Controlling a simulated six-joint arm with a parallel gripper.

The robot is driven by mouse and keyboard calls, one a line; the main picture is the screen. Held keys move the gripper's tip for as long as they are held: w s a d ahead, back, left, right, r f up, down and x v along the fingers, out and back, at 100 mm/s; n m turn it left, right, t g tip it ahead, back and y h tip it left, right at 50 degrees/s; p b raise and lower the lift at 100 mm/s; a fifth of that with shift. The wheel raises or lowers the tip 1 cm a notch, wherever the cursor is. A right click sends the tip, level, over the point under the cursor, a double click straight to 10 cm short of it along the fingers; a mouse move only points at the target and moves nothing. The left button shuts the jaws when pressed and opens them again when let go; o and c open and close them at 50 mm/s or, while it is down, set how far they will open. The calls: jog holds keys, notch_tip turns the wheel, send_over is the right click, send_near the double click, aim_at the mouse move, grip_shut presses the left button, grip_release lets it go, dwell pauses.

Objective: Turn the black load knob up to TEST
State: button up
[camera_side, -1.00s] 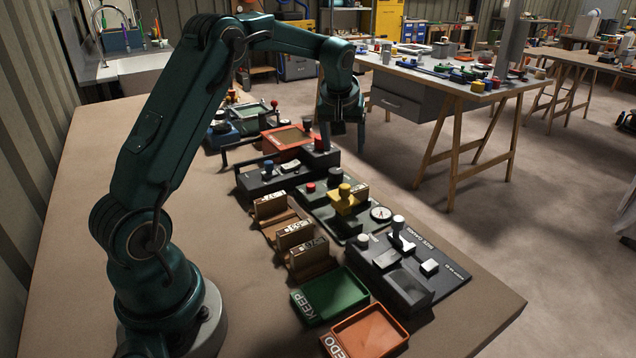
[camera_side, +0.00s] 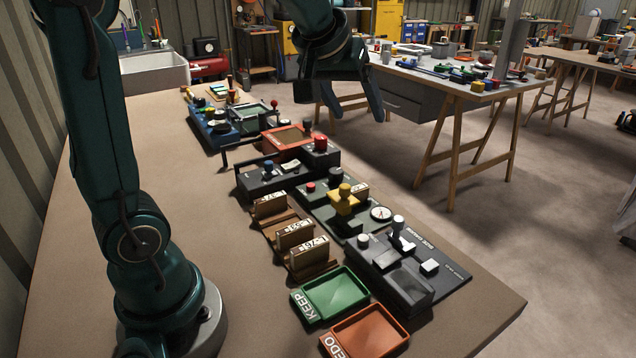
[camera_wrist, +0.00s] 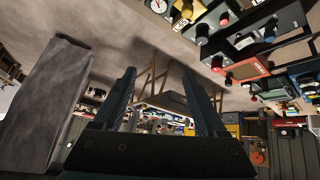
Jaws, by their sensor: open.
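A dark knob (camera_side: 307,125) stands at the back corner of an orange unit with a screen (camera_side: 288,139) in the side view, behind a red knob (camera_side: 320,143). I cannot read any LOAD or TEST mark, so I cannot tell whether this is the load knob. My gripper (camera_side: 357,110) is open and empty, raised above and behind the units and tilted. In the wrist view my gripper (camera_wrist: 159,74) has its two fingers apart with nothing between them. The orange unit (camera_wrist: 246,68) shows upside down at the upper right there, clear of the fingers.
Nearer on the bench are a black unit with a blue knob (camera_side: 268,166), a yellow clamp-like part (camera_side: 344,200), a dial (camera_side: 381,213), a grey gauge block (camera_side: 405,285), and green (camera_side: 340,292) and orange (camera_side: 375,334) trays.

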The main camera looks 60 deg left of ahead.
jog(key=s+d+m, duration=0.1)
jog(key=s+d, duration=0.2)
jog(key=s, duration=0.1)
jog(key=shift+s+d+r+m+t+h, duration=0.25)
jog(key=shift+s+r+m+t+h, duration=0.05)
jog(key=shift+s+r+h, duration=0.15)
jog(key=n+g+y, duration=0.2)
jog(key=n+g, duration=0.2)
jog(key=n, duration=0.2)
send_over(336, 171)
jog(key=d, duration=0.4)
notch_tip(336, 171, down, 12)
jog(key=f, duration=0.1)
jog(key=shift+g, duration=0.6)
jog(key=a+f, duration=0.1)
jog(key=f, duration=0.1)
jog(key=a+f, duration=0.1)
jog(key=f, duration=0.2)
jog(key=a+f, duration=0.1)
jog(key=f, duration=0.1)
jog(key=shift+s+a+f, duration=0.15)
jog(key=shift+s+a, duration=0.05)
jog(key=shift+a, duration=0.05)
jog(key=shift+w+a+f, duration=0.1)
jog(key=shift+a+f, duration=0.05)
jog(key=shift+f, duration=0.35)
